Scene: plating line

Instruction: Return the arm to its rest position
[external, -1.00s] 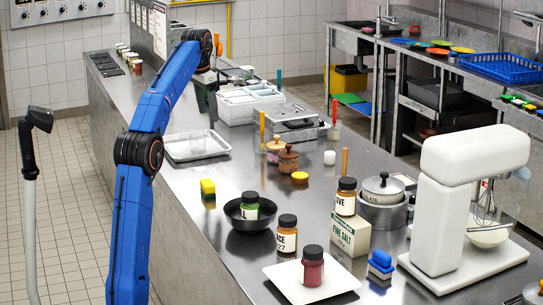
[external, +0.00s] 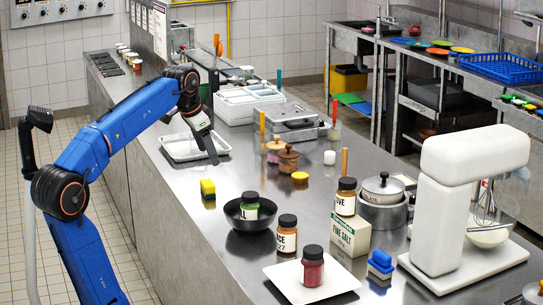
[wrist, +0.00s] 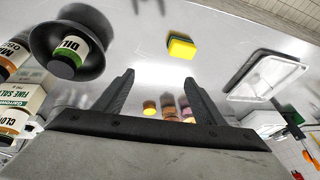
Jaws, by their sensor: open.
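My blue arm reaches over the steel counter (external: 190,205) from the left. My gripper (external: 212,155) hangs above the counter next to the white tray (external: 215,149) in the external view, pointing down. In the wrist view my gripper (wrist: 153,82) shows two dark fingers spread wide apart.
A yellow sponge (external: 208,189), a dark bowl (external: 236,222) holding a green-labelled jar (external: 250,208), more jars, a salt box (external: 349,235) and a white mixer (external: 470,190) stand on the counter. The floor aisle at left is clear except a pale stand with a dark head (external: 40,118).

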